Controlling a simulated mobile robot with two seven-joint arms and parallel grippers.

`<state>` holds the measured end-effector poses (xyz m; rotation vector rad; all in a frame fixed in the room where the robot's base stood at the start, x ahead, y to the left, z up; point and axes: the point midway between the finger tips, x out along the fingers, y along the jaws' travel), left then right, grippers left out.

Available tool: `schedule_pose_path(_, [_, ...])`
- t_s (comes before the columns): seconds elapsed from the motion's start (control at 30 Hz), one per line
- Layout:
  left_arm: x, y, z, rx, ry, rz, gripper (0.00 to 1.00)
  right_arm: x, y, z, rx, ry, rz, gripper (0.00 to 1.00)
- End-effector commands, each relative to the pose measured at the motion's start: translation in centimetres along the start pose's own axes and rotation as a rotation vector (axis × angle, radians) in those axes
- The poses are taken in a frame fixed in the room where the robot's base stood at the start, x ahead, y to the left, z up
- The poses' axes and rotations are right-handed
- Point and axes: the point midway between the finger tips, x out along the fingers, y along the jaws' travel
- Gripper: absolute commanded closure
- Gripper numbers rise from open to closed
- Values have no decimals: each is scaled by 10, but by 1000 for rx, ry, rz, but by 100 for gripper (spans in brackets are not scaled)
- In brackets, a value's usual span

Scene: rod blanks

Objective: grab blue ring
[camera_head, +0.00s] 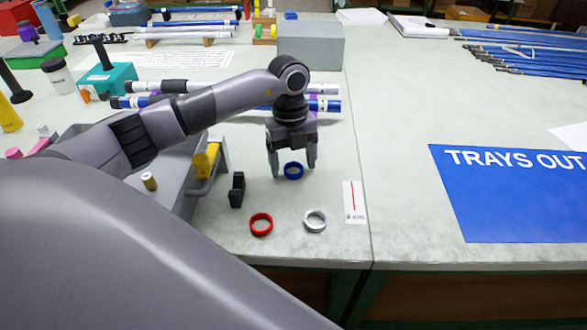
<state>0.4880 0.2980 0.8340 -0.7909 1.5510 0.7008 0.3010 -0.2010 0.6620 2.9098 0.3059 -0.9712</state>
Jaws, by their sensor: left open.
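A blue ring (293,171) lies on the grey-green table. My left gripper (292,165) points down over it with its fingers apart, one on each side of the ring in the picture. I cannot tell whether the fingers touch the ring or the table. A red ring (261,224) and a silver ring (315,221) lie nearer the table's front edge. My right gripper is not in view.
A small black block (237,190) stands left of the rings, beside a grey tray (203,181). A white card with a red line (354,202) lies to the right. Rods (319,105) lie behind the gripper.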

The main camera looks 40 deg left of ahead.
Motion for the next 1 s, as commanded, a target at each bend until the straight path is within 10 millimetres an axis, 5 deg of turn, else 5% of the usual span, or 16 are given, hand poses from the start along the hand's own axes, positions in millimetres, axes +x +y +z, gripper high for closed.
schedule_pose_path(0.17, [0,0,0,0,0,0,24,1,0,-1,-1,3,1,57])
schedule_pose_path(0.37, [0,0,0,0,0,0,83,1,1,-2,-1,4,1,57])
schedule_pose_path(0.77, [-4,0,0,0,0,-1,84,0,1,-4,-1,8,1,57])
schedule_pose_path(1.0, [-36,-1,-4,1,-3,-4,84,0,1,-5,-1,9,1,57])
